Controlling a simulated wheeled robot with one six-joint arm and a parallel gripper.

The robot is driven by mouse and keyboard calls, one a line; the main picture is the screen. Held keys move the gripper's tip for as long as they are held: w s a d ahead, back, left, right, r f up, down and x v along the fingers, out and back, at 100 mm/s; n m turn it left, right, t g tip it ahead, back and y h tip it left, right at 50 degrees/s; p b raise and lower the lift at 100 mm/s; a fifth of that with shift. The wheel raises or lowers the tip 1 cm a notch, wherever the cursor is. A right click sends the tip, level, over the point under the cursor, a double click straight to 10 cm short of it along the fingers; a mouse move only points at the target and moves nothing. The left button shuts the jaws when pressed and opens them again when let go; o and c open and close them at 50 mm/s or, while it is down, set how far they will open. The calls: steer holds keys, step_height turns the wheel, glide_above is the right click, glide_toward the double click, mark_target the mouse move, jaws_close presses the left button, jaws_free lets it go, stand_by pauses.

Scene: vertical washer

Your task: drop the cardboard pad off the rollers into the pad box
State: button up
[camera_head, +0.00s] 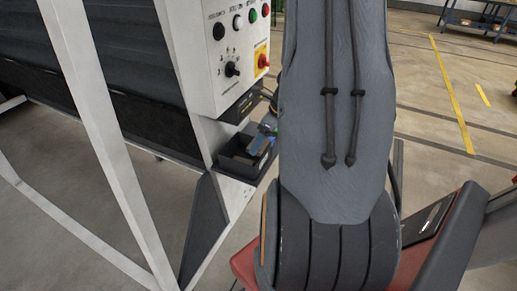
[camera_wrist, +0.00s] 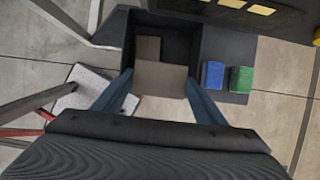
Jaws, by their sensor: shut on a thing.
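In the wrist view my gripper (camera_wrist: 160,77) is shut on a brown cardboard pad (camera_wrist: 162,88), with one blue finger at each side edge. The pad is over the near part of a dark open-topped box (camera_wrist: 183,32), which I take for the pad box. Another flat brown piece (camera_wrist: 148,47) shows beyond the held pad, inside the box. The gap between the held pad and the box floor cannot be judged.
A blue block (camera_wrist: 213,75) and a green block (camera_wrist: 241,79) sit on a dark shelf right of the box. In the head view a control panel (camera_head: 226,45) with buttons is above the box, beside white frame posts (camera_head: 100,120). Open floor lies around.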

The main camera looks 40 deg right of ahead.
steer(key=shift+w+a+r, duration=0.1)
steer(key=shift+w+a, duration=0.15)
steer(key=shift+w, duration=0.2)
steer(key=shift+w+a, duration=0.2)
steer(key=shift+w, duration=0.25)
step_height(320, 180, down, 3)
steer(key=shift+r, duration=0.2)
step_height(320, 180, down, 4)
steer(key=shift+f, duration=0.1)
steer(key=shift+w+f+p, duration=0.2)
steer(key=shift+p, duration=0.2)
steer(key=shift+f+b, duration=0.25)
steer(key=shift+b, duration=0.05)
steer(key=o, duration=0.8)
steer(key=shift+r, duration=0.1)
